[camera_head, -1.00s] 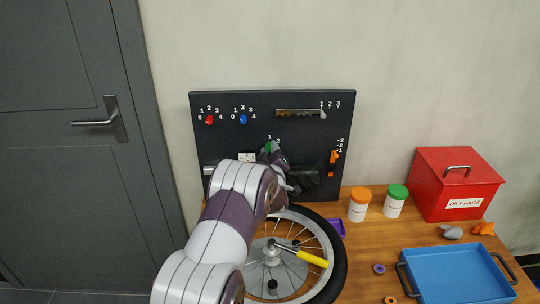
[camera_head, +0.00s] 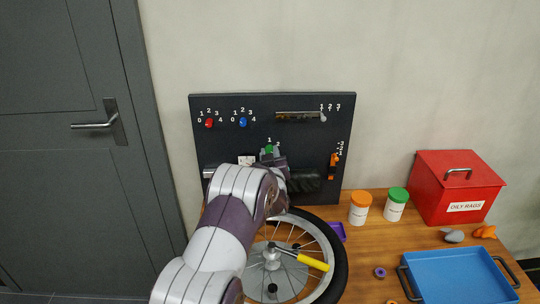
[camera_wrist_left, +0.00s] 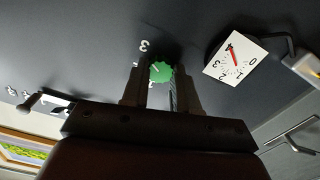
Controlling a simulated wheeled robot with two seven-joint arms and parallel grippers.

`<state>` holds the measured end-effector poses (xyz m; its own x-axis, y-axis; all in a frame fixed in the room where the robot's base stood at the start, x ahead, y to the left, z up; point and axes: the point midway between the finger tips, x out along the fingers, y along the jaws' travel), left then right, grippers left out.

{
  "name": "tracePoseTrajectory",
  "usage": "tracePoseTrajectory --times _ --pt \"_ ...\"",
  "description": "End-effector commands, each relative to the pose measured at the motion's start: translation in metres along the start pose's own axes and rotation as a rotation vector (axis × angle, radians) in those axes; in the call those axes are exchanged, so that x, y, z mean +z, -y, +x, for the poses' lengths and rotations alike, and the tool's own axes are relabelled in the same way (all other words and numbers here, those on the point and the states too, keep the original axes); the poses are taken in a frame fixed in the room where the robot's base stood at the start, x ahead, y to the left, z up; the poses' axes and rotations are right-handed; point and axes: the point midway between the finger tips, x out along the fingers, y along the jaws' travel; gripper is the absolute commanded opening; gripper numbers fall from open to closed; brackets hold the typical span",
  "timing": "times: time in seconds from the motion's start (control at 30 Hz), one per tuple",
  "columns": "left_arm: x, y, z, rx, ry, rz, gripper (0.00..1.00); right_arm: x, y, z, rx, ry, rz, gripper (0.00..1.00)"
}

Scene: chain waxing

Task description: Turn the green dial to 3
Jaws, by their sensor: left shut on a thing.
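The green dial (camera_head: 269,149) sits on the dark upright panel (camera_head: 225,145), near its middle. A digit 1 shows above it in the head view; the other digits there are hidden or unclear. In the left wrist view the green dial (camera_wrist_left: 161,71) is between the two fingers of my left gripper (camera_wrist_left: 160,80), which is shut on it. A digit 3 shows just beyond the dial, up and left. The dial's setting cannot be read for sure. My left gripper (camera_head: 271,156) partly covers the dial in the head view. My right gripper is not in view.
A white gauge card with a red needle (camera_wrist_left: 235,58) is beside the dial. Red (camera_head: 209,123) and blue (camera_head: 243,122) knobs and an orange slider (camera_head: 334,160) are on the panel. A spoked wheel (camera_head: 338,250) lies below my arm. Jars, a red box (camera_head: 455,180) and a blue tray (camera_head: 455,275) stand right.

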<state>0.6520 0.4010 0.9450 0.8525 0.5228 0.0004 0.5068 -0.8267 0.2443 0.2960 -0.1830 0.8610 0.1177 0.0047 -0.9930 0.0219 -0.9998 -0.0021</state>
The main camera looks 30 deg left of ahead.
Motion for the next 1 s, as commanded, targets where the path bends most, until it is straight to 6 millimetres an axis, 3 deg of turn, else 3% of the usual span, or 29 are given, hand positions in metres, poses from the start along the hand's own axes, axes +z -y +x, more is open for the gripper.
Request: tracePoseTrajectory --times 0.27,0.3,0.37,0.63,0.77,1.0 --pt "0.003 0.001 -0.001 -0.001 0.006 0.003 0.00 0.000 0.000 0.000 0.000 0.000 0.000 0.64" --pt "0.003 0.001 -0.001 -0.001 0.006 0.002 0.38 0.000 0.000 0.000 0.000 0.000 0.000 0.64" --pt "0.003 0.001 -0.001 -0.001 0.006 0.002 0.54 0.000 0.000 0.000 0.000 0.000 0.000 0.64" --pt "0.001 0.000 -0.001 0.000 0.002 0.001 0.54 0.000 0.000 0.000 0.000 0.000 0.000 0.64" --pt "0.001 0.000 -0.010 0.000 0.003 0.001 0.54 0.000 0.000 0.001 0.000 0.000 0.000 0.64" --pt "0.001 -0.001 -0.070 0.002 0.003 0.001 0.54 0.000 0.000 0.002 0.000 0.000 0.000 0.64"
